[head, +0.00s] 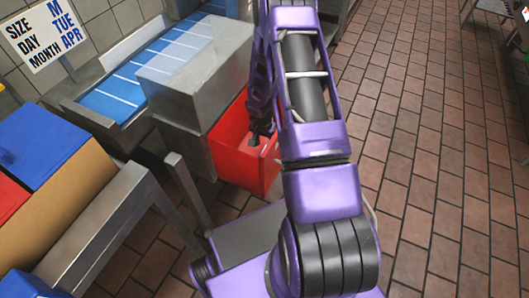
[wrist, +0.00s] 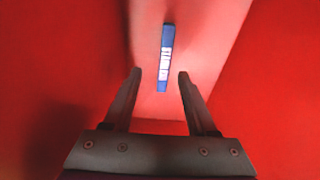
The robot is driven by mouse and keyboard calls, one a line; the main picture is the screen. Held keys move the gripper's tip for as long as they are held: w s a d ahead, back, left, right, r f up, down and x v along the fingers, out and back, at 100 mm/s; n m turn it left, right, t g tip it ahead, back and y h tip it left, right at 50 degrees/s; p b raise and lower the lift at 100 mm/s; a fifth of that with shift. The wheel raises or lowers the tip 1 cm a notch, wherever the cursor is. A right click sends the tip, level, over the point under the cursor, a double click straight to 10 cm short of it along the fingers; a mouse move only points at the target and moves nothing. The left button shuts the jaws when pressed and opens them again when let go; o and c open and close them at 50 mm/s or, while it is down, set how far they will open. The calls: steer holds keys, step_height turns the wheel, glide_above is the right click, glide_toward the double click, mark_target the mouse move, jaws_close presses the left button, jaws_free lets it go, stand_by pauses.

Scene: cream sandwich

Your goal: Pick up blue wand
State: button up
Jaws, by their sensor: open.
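The blue wand (wrist: 166,58) is a thin blue stick with white lettering, lying inside the red bin at its bottom in the wrist view. My gripper (wrist: 159,73) is open, with its two fingers apart. In the wrist view the wand's near end shows between the fingertips; I cannot tell how far below them it lies. In the head view the red bin (head: 228,162) stands on the floor beside a steel unit, and my gripper (head: 262,136) reaches into it. The wand is hidden in the head view.
A steel box (head: 186,72) and a blue striped conveyor (head: 115,92) stand left of the bin. Coloured boxes with a blue top (head: 42,140) stand at the left near a metal rail (head: 188,190). The brick-tiled floor (head: 440,150) at the right is clear.

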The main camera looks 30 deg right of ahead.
steer(key=f, duration=0.2)
steer(key=w+f, duration=0.1)
steer(key=f, duration=0.2)
steer(key=shift+w+d, duration=0.1)
steer(key=shift+d, duration=0.05)
jaws_close()
